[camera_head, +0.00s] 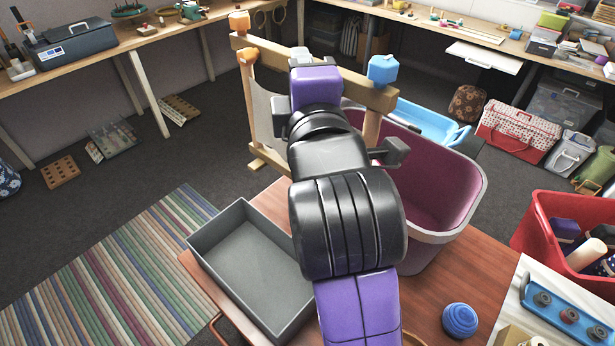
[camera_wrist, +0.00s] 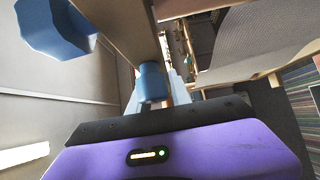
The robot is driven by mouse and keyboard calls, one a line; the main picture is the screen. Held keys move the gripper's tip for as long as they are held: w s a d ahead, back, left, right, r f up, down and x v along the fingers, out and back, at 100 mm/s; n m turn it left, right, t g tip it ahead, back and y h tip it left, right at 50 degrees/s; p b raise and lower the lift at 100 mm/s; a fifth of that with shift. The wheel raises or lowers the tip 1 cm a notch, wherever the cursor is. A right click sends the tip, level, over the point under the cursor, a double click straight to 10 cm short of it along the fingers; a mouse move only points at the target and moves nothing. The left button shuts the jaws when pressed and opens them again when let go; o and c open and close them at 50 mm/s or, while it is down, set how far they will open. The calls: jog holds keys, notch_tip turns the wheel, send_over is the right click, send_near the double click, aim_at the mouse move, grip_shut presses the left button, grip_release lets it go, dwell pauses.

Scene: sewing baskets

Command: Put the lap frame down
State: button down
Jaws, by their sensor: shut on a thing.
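The lap frame (camera_head: 352,84) is a wooden frame with a pale cloth panel, orange knobs at its left end and a blue knob at its right. It is upright beyond the table's far side in the head view; I cannot tell whether its foot touches anything. My gripper (camera_wrist: 155,98) is shut on it, and its fingers are mostly hidden behind my purple and black arm in the head view. In the wrist view the frame's wooden bar (camera_wrist: 125,22) and a blue knob fill the space ahead of the fingers.
The reddish-brown table (camera_head: 465,278) holds an empty grey tray (camera_head: 193,246), a large maroon-lined basket (camera_head: 468,190) and a blue yarn ball (camera_head: 460,320). A blue tray (camera_head: 420,124) lies behind the basket. A red bin (camera_head: 540,238) stands right. Floor at left is mostly open around a striped rug (camera_head: 120,275).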

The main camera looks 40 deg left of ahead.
notch_tip(320, 180, down, 21)
jog(key=shift+r, duration=0.15)
dwell(0.4)
jog(key=shift+b, duration=0.35)
jog(key=c, duration=1.2)
grip_release()
jog(key=shift+f, duration=0.25)
jog(key=shift+r, duration=0.1)
jog(key=v, duration=1.2)
jog(key=shift+r+b, duration=0.1)
jog(key=shift+b, duration=0.2)
